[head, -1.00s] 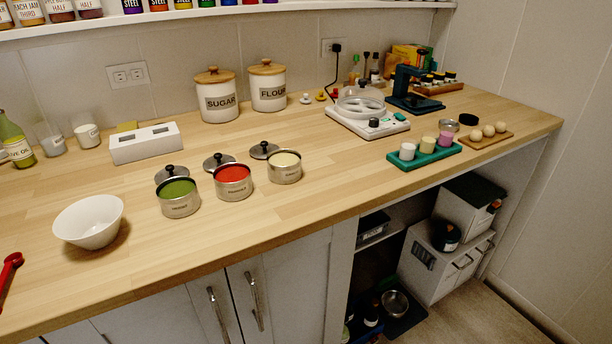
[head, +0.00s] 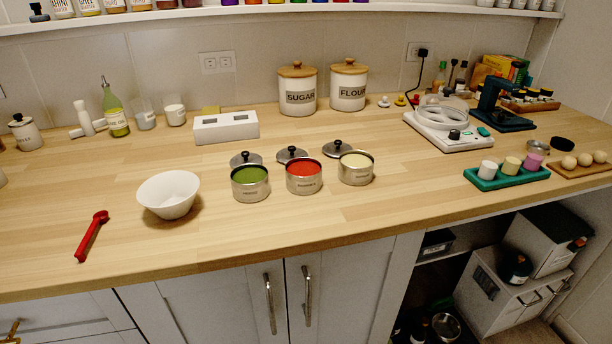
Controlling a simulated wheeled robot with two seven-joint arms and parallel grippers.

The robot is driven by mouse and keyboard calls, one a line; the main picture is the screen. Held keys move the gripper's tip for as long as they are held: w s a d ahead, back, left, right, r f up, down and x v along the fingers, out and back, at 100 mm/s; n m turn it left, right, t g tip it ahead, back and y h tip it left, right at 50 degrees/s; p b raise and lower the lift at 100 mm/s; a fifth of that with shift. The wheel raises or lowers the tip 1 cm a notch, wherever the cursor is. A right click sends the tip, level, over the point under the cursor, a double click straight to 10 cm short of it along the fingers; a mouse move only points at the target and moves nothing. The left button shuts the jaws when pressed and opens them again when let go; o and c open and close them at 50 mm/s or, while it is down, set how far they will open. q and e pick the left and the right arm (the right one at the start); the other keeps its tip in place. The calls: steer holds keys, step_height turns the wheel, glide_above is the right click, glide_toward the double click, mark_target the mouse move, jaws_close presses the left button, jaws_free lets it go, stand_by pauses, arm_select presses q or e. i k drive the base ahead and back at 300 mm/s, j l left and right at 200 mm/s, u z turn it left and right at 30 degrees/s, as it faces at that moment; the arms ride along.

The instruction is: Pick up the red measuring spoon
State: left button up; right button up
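The red measuring spoon (head: 90,238) lies on the wooden counter at the left, in the head view. Its small bowl end points up and to the right, and its handle runs down towards the counter's front edge. The white bowl (head: 169,194) stands to the right of it, with a gap between them. Neither of my grippers is in view.
Three open tins stand right of the bowl: green (head: 250,181), red (head: 304,176) and cream (head: 356,167), with lids behind them. A white two-slot box (head: 226,128) and an oil bottle (head: 115,112) stand further back. The counter (head: 48,215) around the spoon is clear.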

mark_target(102, 216)
steer(key=u, duration=1.25)
